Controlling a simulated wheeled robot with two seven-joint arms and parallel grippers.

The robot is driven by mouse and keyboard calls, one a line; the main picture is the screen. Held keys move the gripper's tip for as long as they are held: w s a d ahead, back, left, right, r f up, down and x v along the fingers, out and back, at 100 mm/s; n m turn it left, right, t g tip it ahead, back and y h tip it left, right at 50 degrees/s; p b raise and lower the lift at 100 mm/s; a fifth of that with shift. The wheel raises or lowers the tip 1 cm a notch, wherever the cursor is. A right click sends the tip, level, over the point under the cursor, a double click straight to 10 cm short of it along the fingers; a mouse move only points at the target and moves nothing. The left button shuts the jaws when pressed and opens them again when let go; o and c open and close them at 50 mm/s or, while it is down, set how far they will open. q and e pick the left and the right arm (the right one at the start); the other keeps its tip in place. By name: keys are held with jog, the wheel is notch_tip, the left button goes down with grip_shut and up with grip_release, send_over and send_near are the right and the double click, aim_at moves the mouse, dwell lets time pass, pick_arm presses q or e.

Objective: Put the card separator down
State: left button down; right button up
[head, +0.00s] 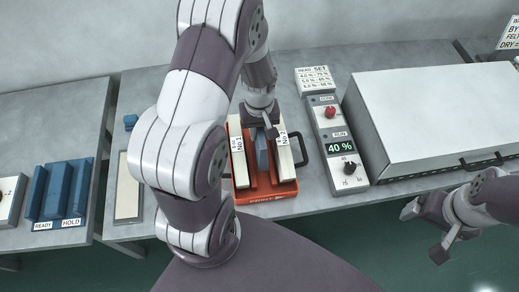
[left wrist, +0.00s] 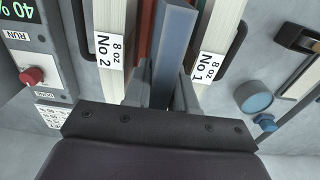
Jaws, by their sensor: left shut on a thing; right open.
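The card separator (head: 262,155) is a blue-grey upright plate. It stands between two white card stacks in the orange tray (head: 262,195). Stack No 1 (head: 239,165) is on its left and stack No 2 (head: 284,160) on its right in the head view. My left gripper (head: 262,124) is shut on the separator from above; the left wrist view shows the separator (left wrist: 174,42) between my fingers (left wrist: 163,88). I cannot tell whether its lower edge touches the tray floor. My right gripper (head: 422,233) is open and empty, off the bench's front edge at right.
A control box (head: 333,145) showing 40 % stands right of the tray, then a large grey cabinet (head: 435,105). A blue READY/HOLD rack (head: 62,190) is at left. A pale panel (head: 129,190) lies beside my left arm. A small blue part (head: 130,122) is behind it.

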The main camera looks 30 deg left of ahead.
pick_arm(q)
notch_tip(320, 180, down, 6)
jog(key=shift+f, duration=0.25)
jog(key=shift+f, duration=0.1)
jog(key=c, duration=0.9)
grip_release()
